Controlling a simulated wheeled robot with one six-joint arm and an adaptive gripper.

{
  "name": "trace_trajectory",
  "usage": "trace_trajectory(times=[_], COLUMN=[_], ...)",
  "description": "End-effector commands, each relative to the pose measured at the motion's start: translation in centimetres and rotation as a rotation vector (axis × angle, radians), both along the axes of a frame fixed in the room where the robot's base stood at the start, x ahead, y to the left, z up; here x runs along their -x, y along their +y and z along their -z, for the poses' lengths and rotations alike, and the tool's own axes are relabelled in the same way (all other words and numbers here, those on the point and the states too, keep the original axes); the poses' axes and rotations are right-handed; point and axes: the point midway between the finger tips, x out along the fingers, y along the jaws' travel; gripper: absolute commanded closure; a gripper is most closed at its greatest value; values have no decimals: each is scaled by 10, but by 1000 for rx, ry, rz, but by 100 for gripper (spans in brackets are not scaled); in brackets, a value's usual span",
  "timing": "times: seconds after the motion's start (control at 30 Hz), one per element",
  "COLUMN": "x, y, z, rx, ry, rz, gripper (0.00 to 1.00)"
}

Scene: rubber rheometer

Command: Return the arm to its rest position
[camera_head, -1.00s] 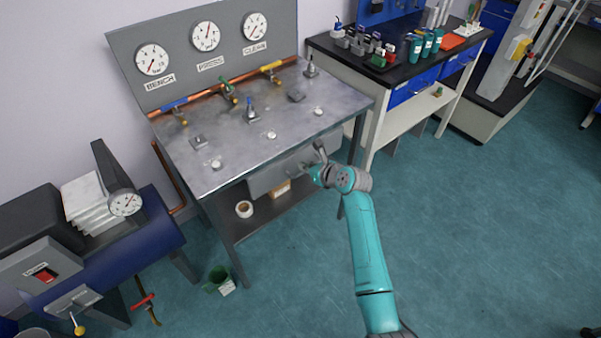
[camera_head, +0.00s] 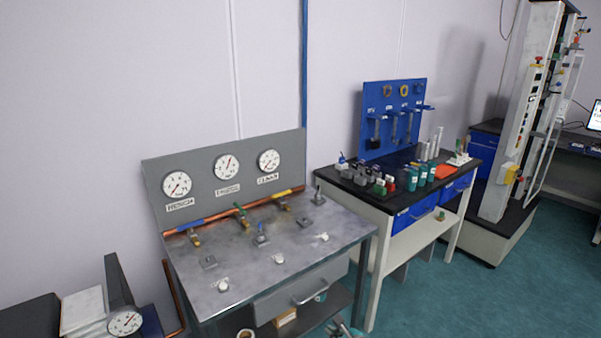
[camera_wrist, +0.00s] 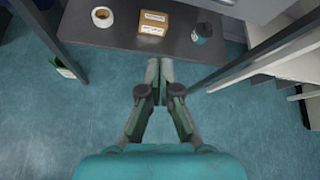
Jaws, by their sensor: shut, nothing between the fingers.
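My gripper (camera_wrist: 160,72) shows in the wrist view with its two fingers together and nothing held between them. It points down toward the floor, in front of the lower shelf of the gauge bench (camera_wrist: 105,36). In the head view only a small grey part of my gripper (camera_head: 341,328) shows at the bottom edge, below the bench drawer. The rest of my arm is out of that view.
The metal gauge bench (camera_head: 225,275) stands close, its drawer (camera_head: 300,290) shut. A tape roll (camera_wrist: 102,17), a cardboard box (camera_wrist: 154,22) and a teal-and-dark container (camera_wrist: 202,33) sit on its shelf. A black-topped bench (camera_head: 365,198) stands to the right. Open floor (camera_head: 440,300) lies front right.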

Motion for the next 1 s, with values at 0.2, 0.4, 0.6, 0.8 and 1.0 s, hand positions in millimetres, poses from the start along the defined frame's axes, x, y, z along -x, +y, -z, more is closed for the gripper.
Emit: trace_trajectory(times=[0.2,0.4,0.6,0.8,1.0], x=[79,152,227,301,371], y=[-19,-35,-50,-64,-75], z=[50,76,86,79,59], rx=[257,509,768,1035,1303], ry=[-123,-228,-317,-398,-466], rz=[-57,-122,-201,-291,-396], gripper=[100,100,100,100,100])
